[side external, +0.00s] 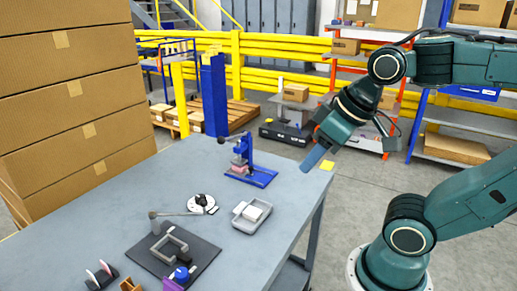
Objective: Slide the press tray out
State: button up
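A small blue press (262,178) stands at the far right part of the grey table, with an upright post and a lever ending in a dark knob. A pinkish block (238,169) sits low in it. I cannot tell the press tray apart from the blue base at this size. My gripper (313,160) is to the right of the press, in the air near the table's right edge, pointing down and left. It touches nothing that I can see. Its fingers overlap from this side, so their opening does not show.
A grey tray (238,222) with a white block lies in front of the press. A round white dial (211,207) and a dark mat (196,259) with a grey clamp-like frame are left of it. Stacked cardboard boxes (70,95) stand at left.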

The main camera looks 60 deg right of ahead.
jog(key=w+d+m, duration=0.1)
jog(key=w+d, duration=0.3)
jog(key=w, duration=0.6)
jog(key=m+g+h, duration=0.1)
jog(key=m+h, duration=0.1)
jog(key=m, duration=0.1)
send_over(251, 167)
jog(key=s+a, duration=0.2)
jog(key=s, duration=0.4)
notch_tip(251, 167, down, 16)
jog(key=shift+w+a, duration=0.1)
jog(key=shift+w, duration=0.15)
jog(key=shift+g, duration=0.3)
jog(key=shift+a+x, duration=0.2)
jog(key=shift+x, duration=6.6)
jog(key=shift+w, duration=0.15)
grip_shut()
